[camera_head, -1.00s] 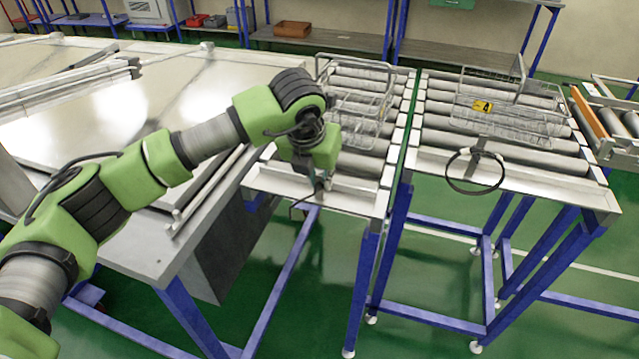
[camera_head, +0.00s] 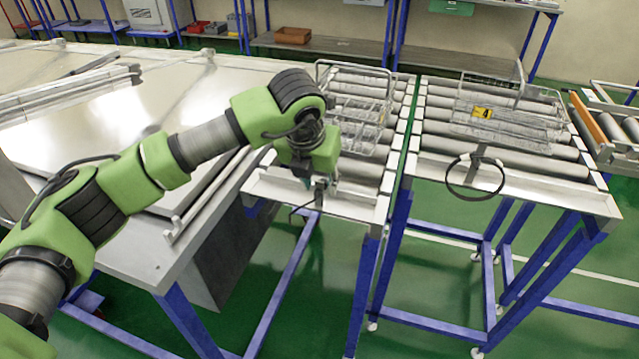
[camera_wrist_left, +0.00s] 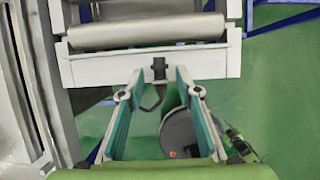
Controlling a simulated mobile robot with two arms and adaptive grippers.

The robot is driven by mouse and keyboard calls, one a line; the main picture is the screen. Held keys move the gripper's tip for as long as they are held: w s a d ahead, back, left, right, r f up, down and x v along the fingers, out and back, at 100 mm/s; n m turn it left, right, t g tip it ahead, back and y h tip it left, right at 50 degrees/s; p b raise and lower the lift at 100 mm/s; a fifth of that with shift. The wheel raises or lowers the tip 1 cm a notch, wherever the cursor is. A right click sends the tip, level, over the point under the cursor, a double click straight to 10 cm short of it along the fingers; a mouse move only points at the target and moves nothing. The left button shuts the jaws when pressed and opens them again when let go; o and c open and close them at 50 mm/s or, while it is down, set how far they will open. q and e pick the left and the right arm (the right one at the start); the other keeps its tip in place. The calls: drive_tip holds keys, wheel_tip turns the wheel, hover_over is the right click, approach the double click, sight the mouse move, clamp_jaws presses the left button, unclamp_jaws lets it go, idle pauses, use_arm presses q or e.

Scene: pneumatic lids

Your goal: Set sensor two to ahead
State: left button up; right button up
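A small black sensor (camera_head: 319,191) is mounted at the near edge of the left roller conveyor (camera_head: 349,201), with a thin black cable hanging from it. It also shows in the left wrist view (camera_wrist_left: 159,68), just beyond the fingertips and between their lines. My left gripper (camera_head: 309,179) is beside this sensor in the head view. In the left wrist view its two fingers (camera_wrist_left: 159,82) are spread apart with nothing between them. A second sensor (camera_head: 478,156) with a black cable loop sits on the right conveyor's near edge. I see no number on either sensor. My right gripper is not in view.
Wire baskets stand on the left conveyor (camera_head: 357,108) and the right conveyor (camera_head: 510,122); the right one has a yellow tag marked 4 (camera_head: 482,113). A large metal table (camera_head: 110,140) is to the left. Green floor is open in front of the conveyors.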

use_arm(q)
drive_tip(key=v, duration=1.1)
drive_tip(key=shift+s, duration=0.1)
